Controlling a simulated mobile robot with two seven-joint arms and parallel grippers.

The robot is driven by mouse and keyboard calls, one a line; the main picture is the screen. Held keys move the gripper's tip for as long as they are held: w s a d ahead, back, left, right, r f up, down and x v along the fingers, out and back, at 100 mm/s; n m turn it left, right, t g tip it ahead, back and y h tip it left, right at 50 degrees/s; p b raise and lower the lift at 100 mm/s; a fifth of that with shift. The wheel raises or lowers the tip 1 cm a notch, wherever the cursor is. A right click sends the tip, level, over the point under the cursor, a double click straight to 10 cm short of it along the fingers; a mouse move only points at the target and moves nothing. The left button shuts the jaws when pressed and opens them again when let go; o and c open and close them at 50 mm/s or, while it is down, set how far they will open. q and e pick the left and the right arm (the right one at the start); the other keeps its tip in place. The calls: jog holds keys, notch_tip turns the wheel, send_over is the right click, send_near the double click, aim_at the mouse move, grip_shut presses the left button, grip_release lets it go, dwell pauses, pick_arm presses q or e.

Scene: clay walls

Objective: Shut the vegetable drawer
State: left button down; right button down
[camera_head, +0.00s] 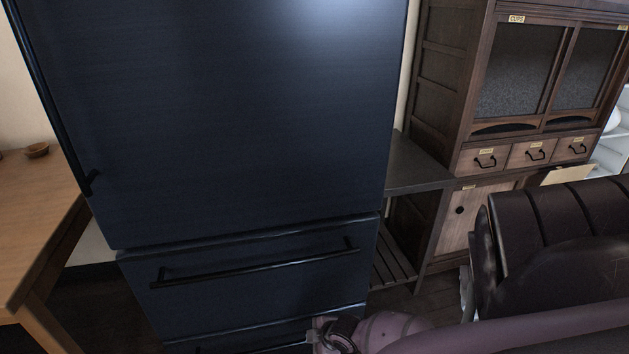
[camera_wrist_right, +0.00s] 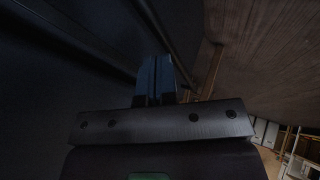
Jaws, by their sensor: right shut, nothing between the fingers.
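A dark blue fridge (camera_head: 230,110) fills the middle of the head view, its large upper door flush. Below is a drawer front (camera_head: 250,292) with a long black bar handle (camera_head: 255,266). A lower drawer (camera_head: 270,328) shows only its top edge at the bottom of the picture. I see no label saying which is the vegetable drawer, and cannot tell how far either stands out. My right arm reaches in from the right, low before the fridge. In the wrist view my right gripper (camera_wrist_right: 157,78) is shut and empty beside a dark panel (camera_wrist_right: 60,85). My left gripper is out of view.
A wooden table (camera_head: 35,210) stands left of the fridge. On the right are a dark side shelf (camera_head: 415,165) and a wooden cabinet (camera_head: 455,85) with small drawers. Wood floor (camera_wrist_right: 255,50) shows in the wrist view.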

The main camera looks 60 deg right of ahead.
pick_arm(q)
jog(key=p, duration=0.2)
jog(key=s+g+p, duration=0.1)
jog(key=p, duration=0.1)
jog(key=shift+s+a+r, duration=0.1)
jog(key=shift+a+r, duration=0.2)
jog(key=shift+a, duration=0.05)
pick_arm(e)
jog(key=v, duration=1)
jog(key=shift+s+a, duration=0.25)
jog(key=shift+a, duration=0.05)
